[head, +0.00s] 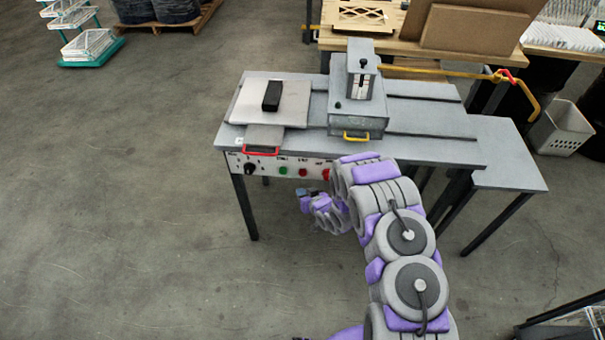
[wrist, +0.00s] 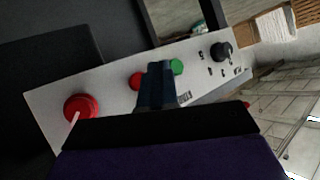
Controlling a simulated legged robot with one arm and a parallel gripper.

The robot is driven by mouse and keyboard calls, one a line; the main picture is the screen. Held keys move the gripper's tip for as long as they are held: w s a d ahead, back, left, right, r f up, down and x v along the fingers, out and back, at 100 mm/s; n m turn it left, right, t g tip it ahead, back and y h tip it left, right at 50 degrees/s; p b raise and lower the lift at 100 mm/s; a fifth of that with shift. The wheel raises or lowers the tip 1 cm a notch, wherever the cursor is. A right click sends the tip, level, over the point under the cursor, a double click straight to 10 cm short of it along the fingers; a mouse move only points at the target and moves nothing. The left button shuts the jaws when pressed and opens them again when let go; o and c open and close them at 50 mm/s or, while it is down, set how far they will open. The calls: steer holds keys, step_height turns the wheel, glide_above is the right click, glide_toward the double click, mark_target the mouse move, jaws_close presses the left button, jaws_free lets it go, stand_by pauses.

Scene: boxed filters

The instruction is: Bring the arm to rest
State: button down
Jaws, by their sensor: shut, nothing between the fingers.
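My gripper (head: 306,199) hangs at the end of my grey and purple arm, in front of the machine table and below its control panel in the head view. In the wrist view my gripper's dark fingers (wrist: 157,84) are together, with nothing between them. They overlap the view of the control panel (wrist: 115,80), which has a large red button (wrist: 81,109), a smaller red button, a green button (wrist: 177,66) and a black knob (wrist: 221,51). I cannot tell whether the fingers touch the panel.
The grey machine table (head: 420,145) carries a press unit (head: 357,105) with a yellow handle and a pale plate (head: 270,100) with a black block. A shelf with boards (head: 475,28) stands behind. A white basket (head: 560,130) is at right.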

steer(key=w+d+r+g+h, duration=0.1)
steer(key=d+r+h, duration=0.4)
steer(key=d+r, duration=0.65)
steer(key=s+d+r+m+g+h, duration=0.1)
steer(key=s+d+r+g+h, duration=0.1)
steer(key=s+d+r, duration=0.4)
steer(key=s+d+r+m+g+h, duration=0.1)
steer(key=s+d+r+m, duration=0.15)
steer(key=r, duration=0.45)
steer(key=s+r+g, duration=0.2)
steer(key=s+r, duration=0.3)
steer(key=s, duration=0.8)
steer(key=s+a+r+g, duration=0.1)
steer(key=s+r+g, duration=0.2)
steer(key=s, duration=1.1)
steer(key=s+r+g, duration=0.2)
steer(key=s+r, duration=0.5)
steer(key=s, duration=0.6)
steer(key=shift+s+a+r+m+g+y, duration=0.2)
steer(key=shift+a+m+g+y, duration=0.15)
steer(key=shift+m+g+y, duration=0.1)
